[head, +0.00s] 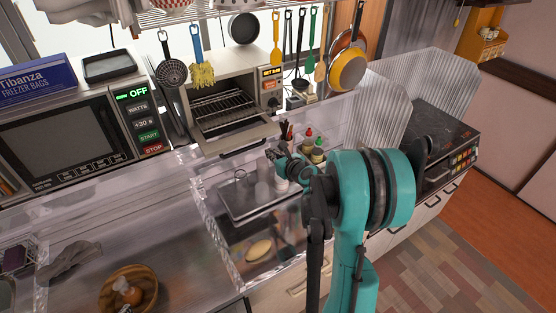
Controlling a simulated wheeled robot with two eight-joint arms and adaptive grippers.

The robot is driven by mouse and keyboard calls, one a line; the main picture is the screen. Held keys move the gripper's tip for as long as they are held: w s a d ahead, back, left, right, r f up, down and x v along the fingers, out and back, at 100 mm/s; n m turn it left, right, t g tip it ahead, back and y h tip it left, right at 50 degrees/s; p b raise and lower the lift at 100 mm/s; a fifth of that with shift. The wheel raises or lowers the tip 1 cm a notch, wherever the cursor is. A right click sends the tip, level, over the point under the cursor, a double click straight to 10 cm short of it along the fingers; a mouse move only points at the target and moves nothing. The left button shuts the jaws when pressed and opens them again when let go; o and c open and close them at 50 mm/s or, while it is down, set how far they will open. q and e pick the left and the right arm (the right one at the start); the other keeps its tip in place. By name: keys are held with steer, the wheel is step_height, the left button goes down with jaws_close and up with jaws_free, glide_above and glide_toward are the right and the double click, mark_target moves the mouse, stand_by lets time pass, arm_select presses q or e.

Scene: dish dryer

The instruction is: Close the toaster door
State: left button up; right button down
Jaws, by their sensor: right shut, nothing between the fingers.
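The toaster (268,85) is a light metal oven on the counter at the back, under the hanging utensils. Its door (240,137) is open, folded down at the front and tilted forward, and the wire rack inside shows. A small display glows on its right side panel. My right gripper (276,156) is shut and empty, in front of and to the right of the lowered door. From this angle I cannot tell whether it touches the door. My teal right arm hides part of the counter behind it. My left gripper is out of view.
A microwave (75,143) stands left of the toaster. Several sauce bottles (308,138) stand close behind my right gripper. A tray (245,203) lies on the counter below the door. Utensils such as a yellow spatula (276,50) and pans (348,70) hang above.

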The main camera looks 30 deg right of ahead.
steer(key=w+r, duration=0.2)
steer(key=r, duration=0.1)
steer(key=shift+w+r, duration=0.1)
steer(key=shift+r, duration=0.05)
stand_by(0.4)
steer(key=shift+d+r, duration=0.1)
steer(key=shift+r, duration=0.05)
